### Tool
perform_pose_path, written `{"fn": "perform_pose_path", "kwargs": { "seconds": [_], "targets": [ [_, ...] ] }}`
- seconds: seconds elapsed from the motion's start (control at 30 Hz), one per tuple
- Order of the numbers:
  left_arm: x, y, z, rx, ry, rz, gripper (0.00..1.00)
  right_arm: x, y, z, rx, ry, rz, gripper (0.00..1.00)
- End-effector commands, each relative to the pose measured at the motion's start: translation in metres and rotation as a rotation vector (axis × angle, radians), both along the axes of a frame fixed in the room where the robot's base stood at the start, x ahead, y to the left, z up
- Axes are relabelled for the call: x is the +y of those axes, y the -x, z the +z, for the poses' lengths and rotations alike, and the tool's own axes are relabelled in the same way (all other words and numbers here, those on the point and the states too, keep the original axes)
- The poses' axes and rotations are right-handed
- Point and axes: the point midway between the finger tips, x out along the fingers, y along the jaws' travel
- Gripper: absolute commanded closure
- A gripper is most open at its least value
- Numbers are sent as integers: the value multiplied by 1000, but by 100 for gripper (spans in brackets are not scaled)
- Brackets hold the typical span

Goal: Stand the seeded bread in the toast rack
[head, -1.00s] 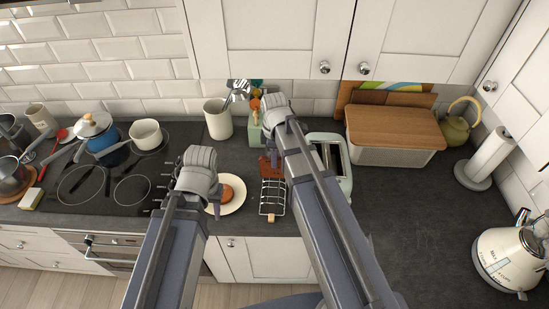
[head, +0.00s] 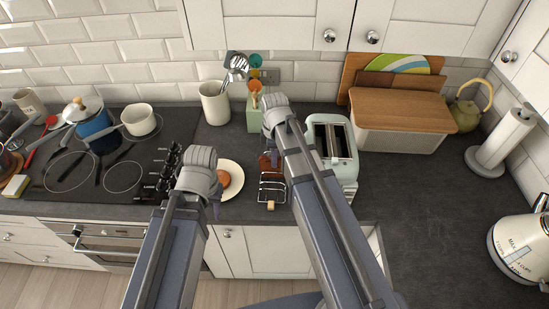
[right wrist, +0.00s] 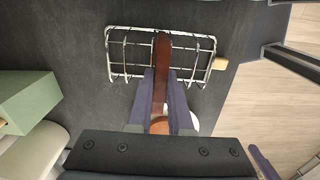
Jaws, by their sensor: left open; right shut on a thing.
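The seeded bread is a dark brown slice (head: 265,162), seen edge-on in the right wrist view (right wrist: 162,50). My right gripper (right wrist: 161,74) is shut on it, with a finger on each side. The wire toast rack (right wrist: 120,48) lies beneath the slice in that view, and the slice crosses its middle between the wires. The rack also shows in the head view (head: 272,190), with a wooden knob at its near end. I cannot tell whether the slice touches the rack's base. My left gripper (head: 216,207) is open and empty near the plate; its fingers are mostly hidden.
A white plate (head: 236,186) with a round brown item is left of the rack. A pale toaster (head: 345,168) stands close on the right. A green box (head: 254,114) and utensil crock (head: 214,103) are behind.

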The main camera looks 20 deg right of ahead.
Motion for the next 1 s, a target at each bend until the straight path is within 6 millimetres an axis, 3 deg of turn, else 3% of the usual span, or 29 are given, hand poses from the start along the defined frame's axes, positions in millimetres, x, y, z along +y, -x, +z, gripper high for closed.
{"fn": "perform_pose_path", "kwargs": {
  "seconds": [0.3, 0.33, 0.63, 1.0],
  "targets": [
    [0, 0, -2, 0, 0, 0, 60, 0, 0, -2, 0, 0, 0, 100],
    [0, 0, -2, 0, 0, 0, 60, 0, 0, -2, 0, 0, 0, 80],
    [0, 0, -2, 0, 0, 0, 60, 0, 0, -2, 0, 0, 0, 47],
    [0, 0, 2, 0, 0, 0, 60, 0, 0, 2, 0, 0, 0, 47]
  ]
}}
